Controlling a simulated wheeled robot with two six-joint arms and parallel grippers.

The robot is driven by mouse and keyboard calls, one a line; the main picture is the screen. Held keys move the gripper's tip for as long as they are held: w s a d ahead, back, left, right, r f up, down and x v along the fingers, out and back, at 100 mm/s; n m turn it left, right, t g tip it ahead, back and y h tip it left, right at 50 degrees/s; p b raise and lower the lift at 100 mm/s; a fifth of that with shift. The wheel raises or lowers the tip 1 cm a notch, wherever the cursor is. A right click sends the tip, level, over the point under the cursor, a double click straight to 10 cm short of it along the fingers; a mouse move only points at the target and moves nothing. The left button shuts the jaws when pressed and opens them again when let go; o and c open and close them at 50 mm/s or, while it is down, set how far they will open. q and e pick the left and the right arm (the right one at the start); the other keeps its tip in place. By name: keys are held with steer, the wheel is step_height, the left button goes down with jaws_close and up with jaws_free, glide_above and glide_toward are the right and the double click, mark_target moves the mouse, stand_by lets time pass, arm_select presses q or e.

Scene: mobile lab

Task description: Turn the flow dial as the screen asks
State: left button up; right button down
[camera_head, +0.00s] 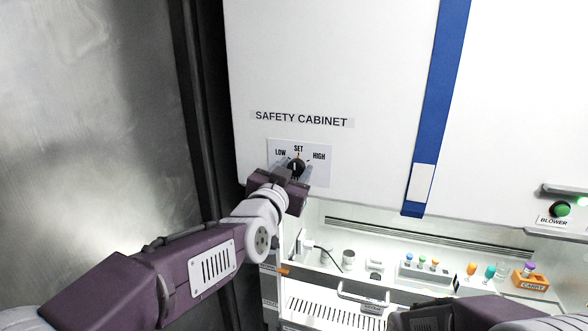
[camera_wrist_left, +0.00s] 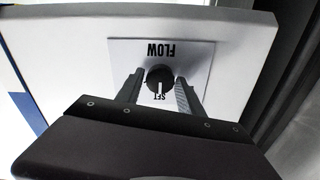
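The flow dial (camera_head: 296,167) is a round black knob with a white pointer line on a white panel under the SAFETY CABINET lettering. The panel reads LOW, SET and HIGH; the pointer faces roughly SET. The dial also shows in the left wrist view (camera_wrist_left: 160,77), upside down, with its pointer toward SET. My left gripper (camera_head: 294,171) is at the panel, its fingers one on each side of the dial with narrow gaps; it looks open around it. My right gripper (camera_head: 425,318) is partly in view at the bottom edge, its fingers unclear. No screen with a request is readable.
Below the panel is the cabinet's lit bay with a tube rack (camera_head: 428,273), an orange CANDY box (camera_head: 530,281) and small containers. A green blower button (camera_head: 562,209) is at the right. A metal wall (camera_head: 90,110) stands close on the left.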

arm_select(q)
jaws_close()
steer(key=shift+f+n+b, duration=0.15)
steer(key=shift+n+b, duration=0.75)
steer(key=shift+b, duration=0.15)
steer(key=n+b, duration=0.1)
steer(key=n, duration=0.1)
steer(key=shift+n+b, duration=0.4)
steer(key=n+b, duration=0.1)
steer(key=n, duration=0.2)
steer(key=shift+a+n+b, duration=0.1)
steer(key=shift+n+b, duration=0.7)
steer(key=shift+n, duration=1.3)
steer(key=o, duration=0.5)
jaws_free()
